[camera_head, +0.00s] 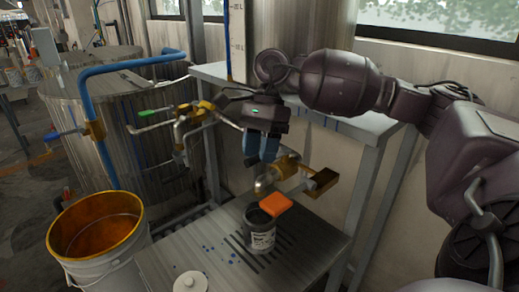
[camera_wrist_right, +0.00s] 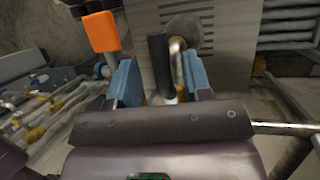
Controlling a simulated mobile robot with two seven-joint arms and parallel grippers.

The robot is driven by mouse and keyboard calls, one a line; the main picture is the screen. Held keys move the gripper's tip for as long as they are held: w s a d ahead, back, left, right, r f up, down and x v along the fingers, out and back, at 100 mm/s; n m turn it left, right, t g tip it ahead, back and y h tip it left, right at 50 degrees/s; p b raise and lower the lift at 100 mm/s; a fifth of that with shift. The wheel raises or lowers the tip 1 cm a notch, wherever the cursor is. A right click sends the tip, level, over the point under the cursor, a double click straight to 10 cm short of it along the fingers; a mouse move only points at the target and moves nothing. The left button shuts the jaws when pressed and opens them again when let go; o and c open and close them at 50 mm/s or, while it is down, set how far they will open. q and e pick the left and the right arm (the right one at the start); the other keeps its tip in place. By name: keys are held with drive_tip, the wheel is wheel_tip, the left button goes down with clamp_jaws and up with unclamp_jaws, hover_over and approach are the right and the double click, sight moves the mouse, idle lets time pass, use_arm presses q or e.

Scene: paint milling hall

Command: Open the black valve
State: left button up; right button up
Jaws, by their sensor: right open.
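My right gripper (camera_head: 262,148) points down with its two blue fingers apart, above a brass valve (camera_head: 288,165) over the small slotted table. In the right wrist view the open fingers (camera_wrist_right: 168,85) stand on either side of a black bar (camera_wrist_right: 159,62), which looks like the black valve handle. A curved metal pipe (camera_wrist_right: 177,62) shows beside it. I cannot tell whether a finger touches the bar. In the head view the black handle is hidden or not distinct from my dark gripper. My left gripper is not in view.
A bucket (camera_head: 98,268) is at left. A green-handled valve (camera_head: 155,112) and blue pipe (camera_head: 99,150) are by the tank. A white-topped bench (camera_head: 365,130) stands behind.

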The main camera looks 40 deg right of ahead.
drive_tip(key=v, duration=1)
drive_tip(key=shift+r, duration=0.3)
drive_tip(key=shift+d, duration=0.15)
